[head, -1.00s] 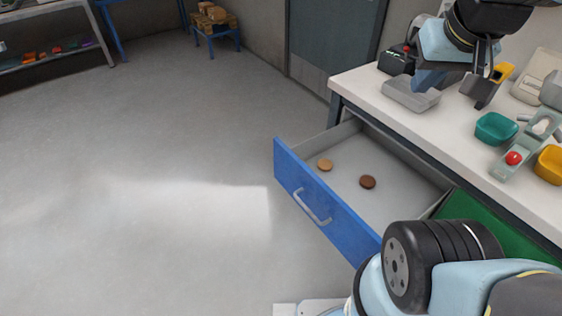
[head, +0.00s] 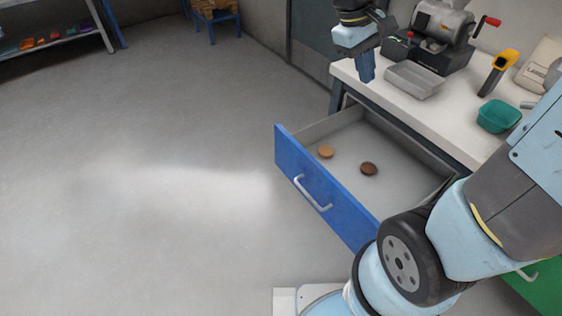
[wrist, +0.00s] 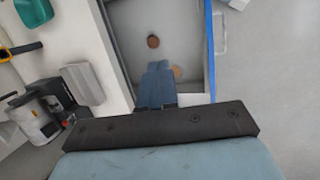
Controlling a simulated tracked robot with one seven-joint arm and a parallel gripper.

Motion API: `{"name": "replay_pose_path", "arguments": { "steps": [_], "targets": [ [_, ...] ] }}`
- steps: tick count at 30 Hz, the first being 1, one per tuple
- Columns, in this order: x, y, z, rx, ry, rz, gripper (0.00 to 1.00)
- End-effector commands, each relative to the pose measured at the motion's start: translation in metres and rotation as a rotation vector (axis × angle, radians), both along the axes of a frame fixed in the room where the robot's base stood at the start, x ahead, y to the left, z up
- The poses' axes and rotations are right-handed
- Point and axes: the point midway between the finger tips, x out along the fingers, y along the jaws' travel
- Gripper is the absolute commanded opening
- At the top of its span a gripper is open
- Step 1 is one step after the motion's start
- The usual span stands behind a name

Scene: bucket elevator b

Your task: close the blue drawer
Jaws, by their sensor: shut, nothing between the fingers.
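The blue drawer (head: 319,188) stands pulled out from under the white workbench, its blue front with a pale bar handle (head: 312,196) facing the open floor. Inside it lie a tan round disc (head: 326,152) and a brown round disc (head: 369,169). My gripper (head: 367,68) is shut and empty, pointing down, above the bench's edge near the drawer's far end. In the wrist view the shut fingers (wrist: 158,84) show over the drawer's interior, with the blue front's edge (wrist: 209,50) to their right. The fingers partly cover the tan disc there.
On the workbench (head: 440,115) stand a grey metal tray (head: 414,80), a grinder-like machine with a red-knobbed crank (head: 440,35), a yellow-and-black handheld tool (head: 497,72) and a teal bin (head: 498,116). A green drawer front (head: 545,290) shows at lower right. The floor left of the drawer is clear.

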Motion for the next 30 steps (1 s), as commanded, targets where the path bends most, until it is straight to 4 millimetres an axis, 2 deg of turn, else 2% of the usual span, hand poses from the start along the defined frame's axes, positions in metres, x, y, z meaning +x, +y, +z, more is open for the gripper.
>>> {"name": "replay_pose_path", "arguments": {
  "steps": [6,15,24,30],
  "targets": [
    [0.028,0.031,-0.034,-0.153,0.139,0.142,0.00],
    [0.059,0.079,-0.086,-0.377,0.297,0.337,0.00],
    [0.077,0.135,-0.150,-0.611,0.419,0.537,0.00],
    [0.079,0.175,-0.199,-0.773,0.480,0.672,0.00]
  ]
}}
